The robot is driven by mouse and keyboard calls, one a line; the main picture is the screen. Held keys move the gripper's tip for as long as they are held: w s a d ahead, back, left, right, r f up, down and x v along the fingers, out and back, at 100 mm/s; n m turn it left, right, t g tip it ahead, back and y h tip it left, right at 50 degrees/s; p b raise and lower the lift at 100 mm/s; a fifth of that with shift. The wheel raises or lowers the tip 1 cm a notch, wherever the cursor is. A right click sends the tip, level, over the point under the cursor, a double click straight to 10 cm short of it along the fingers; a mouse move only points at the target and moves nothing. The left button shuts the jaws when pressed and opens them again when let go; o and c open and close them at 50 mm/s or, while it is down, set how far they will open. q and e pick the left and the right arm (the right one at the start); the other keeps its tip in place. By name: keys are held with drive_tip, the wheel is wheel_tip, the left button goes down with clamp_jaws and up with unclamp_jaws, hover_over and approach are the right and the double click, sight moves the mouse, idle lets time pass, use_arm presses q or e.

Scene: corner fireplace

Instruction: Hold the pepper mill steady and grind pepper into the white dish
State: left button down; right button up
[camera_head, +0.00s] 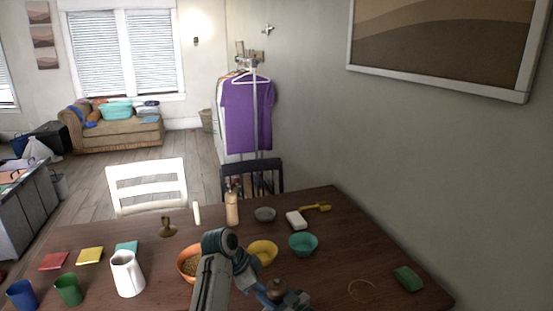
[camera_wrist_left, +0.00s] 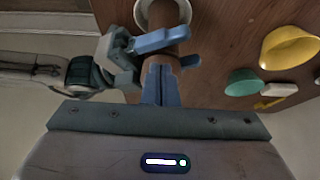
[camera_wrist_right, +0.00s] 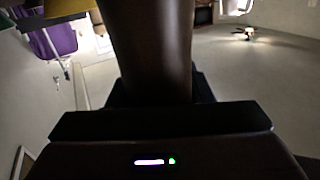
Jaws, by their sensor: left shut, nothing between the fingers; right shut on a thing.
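The brown pepper mill (camera_head: 277,284) shows its rounded top at the near edge of the head view. In the left wrist view the mill (camera_wrist_left: 166,18) stands over a white dish (camera_wrist_left: 141,13), of which only part of the rim shows. My right gripper (camera_wrist_left: 170,48) is shut on the mill, whose brown body (camera_wrist_right: 150,45) fills the middle of the right wrist view. My left gripper (camera_head: 267,295) is shut and empty close beside the mill; its fingers (camera_wrist_left: 160,82) point at it in the left wrist view. I cannot tell whether they touch it.
An orange bowl (camera_head: 187,264), a yellow bowl (camera_head: 264,250) and a teal bowl (camera_head: 303,244) stand near my left arm. A white pitcher (camera_head: 127,274) and cups stand at the left. A green block (camera_head: 408,278) lies right.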

use_arm(q)
drive_tip(key=shift+w+a, duration=0.15)
drive_tip(key=shift+w, duration=0.9)
drive_tip(key=shift+a, duration=0.2)
wheel_tip(320, 180, up, 6)
drive_tip(key=shift+a, duration=0.2)
idle(0.6)
drive_tip(key=s+d+f, duration=0.1)
drive_tip(key=s+f, duration=0.2)
drive_tip(key=f, duration=0.3)
drive_tip(key=shift+s+d, duration=0.2)
drive_tip(key=shift+s, duration=0.05)
idle(0.5)
